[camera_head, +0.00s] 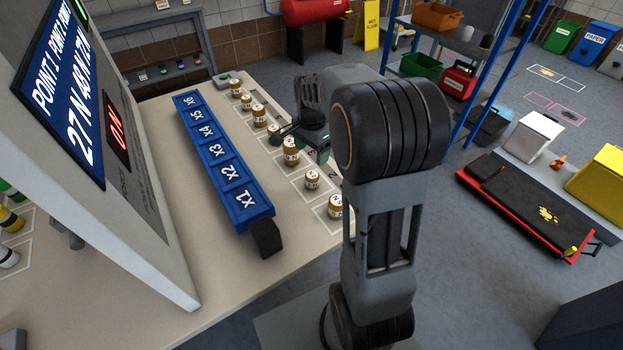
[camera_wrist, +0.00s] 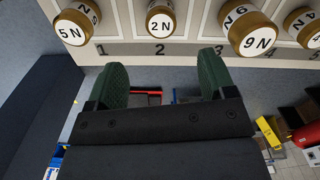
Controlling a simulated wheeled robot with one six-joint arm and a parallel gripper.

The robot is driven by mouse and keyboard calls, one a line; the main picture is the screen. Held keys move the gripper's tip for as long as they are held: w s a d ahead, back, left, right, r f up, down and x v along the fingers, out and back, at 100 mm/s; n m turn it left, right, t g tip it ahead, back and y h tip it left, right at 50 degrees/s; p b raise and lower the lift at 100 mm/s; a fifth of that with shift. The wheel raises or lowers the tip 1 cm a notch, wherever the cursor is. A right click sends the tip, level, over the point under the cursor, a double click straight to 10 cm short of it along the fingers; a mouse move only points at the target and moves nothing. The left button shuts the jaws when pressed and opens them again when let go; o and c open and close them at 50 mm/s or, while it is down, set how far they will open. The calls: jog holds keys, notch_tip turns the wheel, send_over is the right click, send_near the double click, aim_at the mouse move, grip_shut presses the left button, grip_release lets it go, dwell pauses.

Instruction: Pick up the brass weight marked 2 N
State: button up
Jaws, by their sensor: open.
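The brass weight marked 2 N (camera_wrist: 161,22) stands upright in the place numbered 2, at the top middle of the wrist view. In the head view it appears to be the small weight (camera_head: 312,180), second from the near end of the row; its label is hard to read there. My gripper (camera_wrist: 164,78) is open and empty, with its two green fingers spread. The weight lies beyond the fingertips, roughly centred between them and not touching. In the head view my gripper (camera_head: 303,145) is above the right edge of the table.
The 5 N weight (camera_wrist: 73,27) and larger 9 N weight (camera_wrist: 254,35) flank it. More weights run along the table (camera_head: 200,300). A blue strip (camera_head: 222,165) marked X1 onward lies beside the row. A large display panel (camera_head: 100,150) stands at left.

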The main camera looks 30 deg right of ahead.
aim_at(312, 175)
notch_tip(312, 175, down, 6)
jog(key=shift+f, duration=0.2)
jog(key=shift+d+f+p, duration=0.1)
jog(key=shift+f+p, duration=0.6)
jog(key=shift+f, duration=1.9)
jog(key=shift+c, duration=0.4)
jog(key=shift+w, duration=0.1)
jog(key=c, duration=1)
jog(key=shift+c, duration=0.2)
